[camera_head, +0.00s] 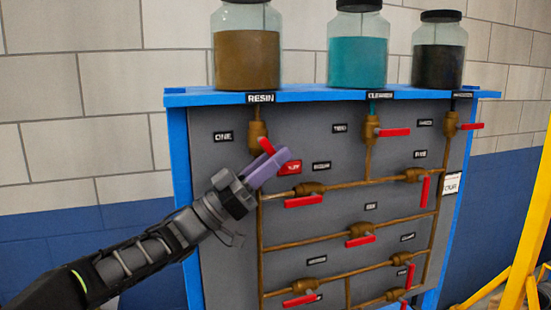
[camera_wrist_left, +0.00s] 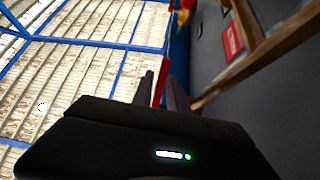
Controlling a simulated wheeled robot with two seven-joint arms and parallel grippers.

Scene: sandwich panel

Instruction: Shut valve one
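Valve one is the brass valve (camera_head: 257,136) below the resin jar, beside the label ONE (camera_head: 223,136). Its red handle (camera_head: 266,146) slants down to the right, neither upright nor level. My left gripper (camera_head: 265,167) reaches it from the lower left, its purple fingers at the handle and hiding its lower end. In the left wrist view, the red handle (camera_wrist_left: 160,84) lies between the two fingers (camera_wrist_left: 162,92) and fills the narrow gap, so the gripper looks shut on it. My right gripper is not in view.
The grey panel (camera_head: 215,200) carries other brass valves with red handles, including one below the cleaner jar (camera_head: 392,132). A red tag (camera_head: 291,167) sits just right of my fingers. Jars stand on the blue top shelf (camera_head: 195,97). A yellow frame (camera_head: 528,230) stands at right.

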